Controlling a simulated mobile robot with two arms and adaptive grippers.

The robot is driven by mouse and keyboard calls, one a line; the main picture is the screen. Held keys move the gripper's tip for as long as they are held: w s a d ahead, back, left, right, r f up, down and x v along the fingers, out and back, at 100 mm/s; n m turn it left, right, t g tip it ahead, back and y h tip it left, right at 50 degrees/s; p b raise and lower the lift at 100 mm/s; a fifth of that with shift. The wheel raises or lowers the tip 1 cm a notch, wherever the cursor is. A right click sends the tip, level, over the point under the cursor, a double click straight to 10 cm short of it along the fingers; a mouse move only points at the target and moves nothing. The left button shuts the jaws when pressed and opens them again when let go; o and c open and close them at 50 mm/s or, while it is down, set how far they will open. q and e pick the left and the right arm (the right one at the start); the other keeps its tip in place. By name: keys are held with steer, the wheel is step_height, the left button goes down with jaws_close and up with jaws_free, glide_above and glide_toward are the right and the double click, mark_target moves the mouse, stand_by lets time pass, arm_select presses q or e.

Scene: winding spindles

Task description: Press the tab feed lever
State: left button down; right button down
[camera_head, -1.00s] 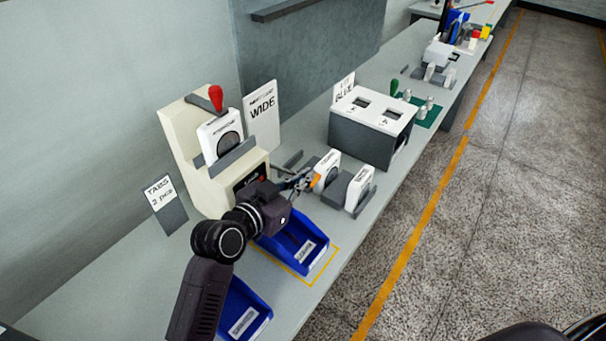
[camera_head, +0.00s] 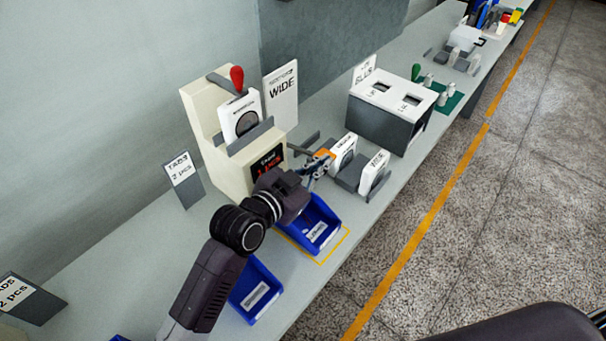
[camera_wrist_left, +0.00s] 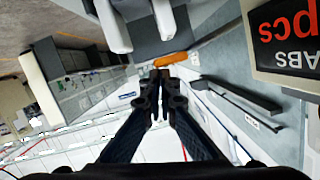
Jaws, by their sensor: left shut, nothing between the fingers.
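The cream tab feeder (camera_head: 207,150) stands on the bench against the wall in the head view. A lever with a red knob (camera_head: 237,78) stands up at its top. My left gripper (camera_head: 320,161) is shut and empty, in front and right of the feeder, below and apart from the red knob. In the wrist view its fingertips (camera_wrist_left: 160,76) are together. An orange piece (camera_wrist_left: 171,59) shows at the tips; I cannot tell whether it belongs to the gripper. The feeder's display (camera_wrist_left: 284,42) is upside down at upper right there. The red knob is outside the wrist view.
White spools (camera_head: 374,172) in grey holders stand right of the gripper. A blue bin (camera_head: 256,291) lies near the bench's front edge. A WIDE sign (camera_head: 283,90) stands behind the feeder. A grey box with a white top (camera_head: 388,118) stands farther along.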

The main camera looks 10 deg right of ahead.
arm_select(q)
steer(key=b+v, duration=0.1)
steer(key=v, duration=0.7)
steer(key=shift+a, duration=0.2)
steer(key=shift+d+f, duration=0.1)
steer(key=shift+f, duration=0.1)
stand_by(0.4)
